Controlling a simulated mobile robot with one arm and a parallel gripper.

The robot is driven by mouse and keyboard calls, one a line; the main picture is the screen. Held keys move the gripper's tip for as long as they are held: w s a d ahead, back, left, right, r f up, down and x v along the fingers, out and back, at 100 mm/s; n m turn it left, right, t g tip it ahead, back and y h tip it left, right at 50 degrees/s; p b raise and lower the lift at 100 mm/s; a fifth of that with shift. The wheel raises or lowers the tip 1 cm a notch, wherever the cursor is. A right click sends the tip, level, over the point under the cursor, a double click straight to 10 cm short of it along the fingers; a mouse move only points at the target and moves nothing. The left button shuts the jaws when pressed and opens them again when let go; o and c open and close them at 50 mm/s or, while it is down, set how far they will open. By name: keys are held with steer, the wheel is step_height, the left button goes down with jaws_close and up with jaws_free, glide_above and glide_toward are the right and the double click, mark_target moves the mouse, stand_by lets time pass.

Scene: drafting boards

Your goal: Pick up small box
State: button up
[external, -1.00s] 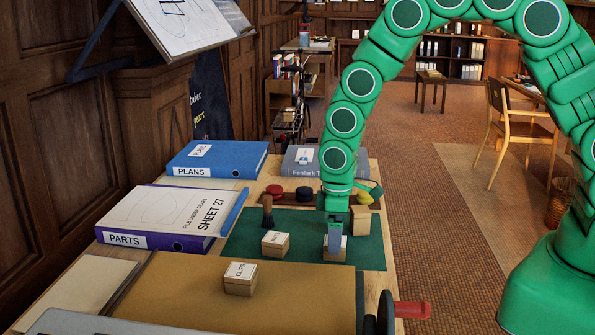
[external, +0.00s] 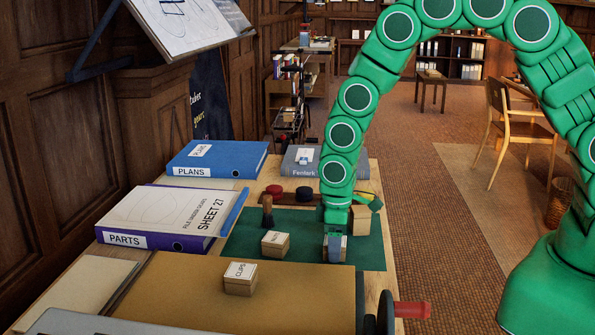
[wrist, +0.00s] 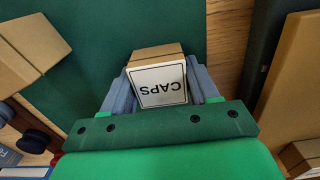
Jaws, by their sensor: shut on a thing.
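In the external view my gripper (external: 335,246) points straight down at the green mat (external: 302,257), and the box (external: 326,253) is mostly hidden behind the fingers. It sits at or very near the mat; I cannot tell whether it touches. Another small box marked NUTS (external: 275,243) stands to its left on the mat, and a box marked CLIPS (external: 240,278) stands nearer on a tan board.
A plain wooden block (external: 361,220) stands just right of my gripper. A dark brush (external: 267,212) stands at the mat's left. Blue PLANS (external: 217,159) and purple PARTS (external: 160,215) binders lie to the left. A red handle (external: 411,310) juts out at the front right.

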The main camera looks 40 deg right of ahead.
steer(key=shift+r, duration=0.5)
step_height(320, 180, up, 2)
steer(key=shift+r, duration=0.2)
steer(key=s+d+r, duration=0.6)
steer(key=s+r, duration=0.3)
steer(key=s, duration=0.3)
steer(key=shift+s+d+r, duration=0.2)
steer(key=shift+d+r, duration=0.05)
steer(key=shift+r, duration=0.05)
